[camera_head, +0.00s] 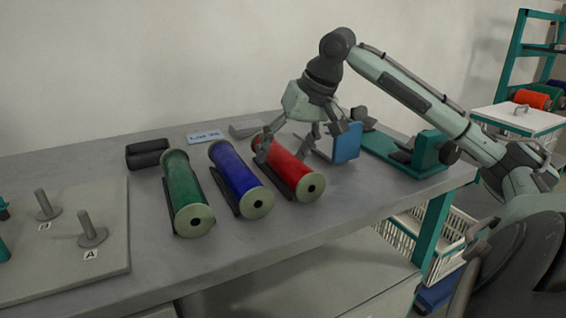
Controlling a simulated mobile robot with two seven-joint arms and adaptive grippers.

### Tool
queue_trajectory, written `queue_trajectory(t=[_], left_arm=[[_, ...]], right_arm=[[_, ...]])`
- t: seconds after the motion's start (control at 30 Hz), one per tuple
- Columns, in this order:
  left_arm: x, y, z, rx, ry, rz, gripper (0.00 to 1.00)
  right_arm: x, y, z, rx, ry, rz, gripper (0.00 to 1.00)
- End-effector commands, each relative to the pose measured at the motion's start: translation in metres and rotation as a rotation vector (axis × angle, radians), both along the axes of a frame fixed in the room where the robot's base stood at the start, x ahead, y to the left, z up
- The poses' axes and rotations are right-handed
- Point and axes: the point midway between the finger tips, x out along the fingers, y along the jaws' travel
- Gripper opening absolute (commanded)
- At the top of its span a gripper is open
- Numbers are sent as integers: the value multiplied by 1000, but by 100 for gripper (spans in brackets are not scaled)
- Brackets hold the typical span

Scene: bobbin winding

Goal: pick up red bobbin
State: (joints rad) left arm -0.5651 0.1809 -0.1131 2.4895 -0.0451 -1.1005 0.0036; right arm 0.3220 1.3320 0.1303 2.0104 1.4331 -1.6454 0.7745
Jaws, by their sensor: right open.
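The red bobbin (288,172) lies on its side in a dark cradle on the grey table, right of the blue bobbin (238,176) and the green bobbin (186,191). Its pale near end with a dark hole faces me. My right gripper (289,158) is open, pointing down, with its fingers on either side of the red bobbin's far half. I cannot tell whether the fingers touch it. The gripper hides part of the bobbin's far end. My left gripper is not in view.
A board with upright pegs (92,232) marked A and B is at the left. A blue block (346,143) and a green fixture (408,152) stand to the right. The table front is clear.

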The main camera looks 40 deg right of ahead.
Motion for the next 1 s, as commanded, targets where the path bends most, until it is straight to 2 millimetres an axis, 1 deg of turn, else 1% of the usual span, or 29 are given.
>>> queue_trajectory(t=[0.2, 0.23, 0.7, 1.0], left_arm=[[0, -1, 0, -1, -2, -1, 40], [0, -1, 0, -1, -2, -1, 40], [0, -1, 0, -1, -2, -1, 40], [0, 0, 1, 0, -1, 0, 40]], right_arm=[[0, 0, -1, 0, -1, 0, 70], [0, 0, -1, 0, -1, 0, 67], [0, 0, 0, 0, -1, 0, 9], [1, 0, 1, -1, -3, -1, 8]])
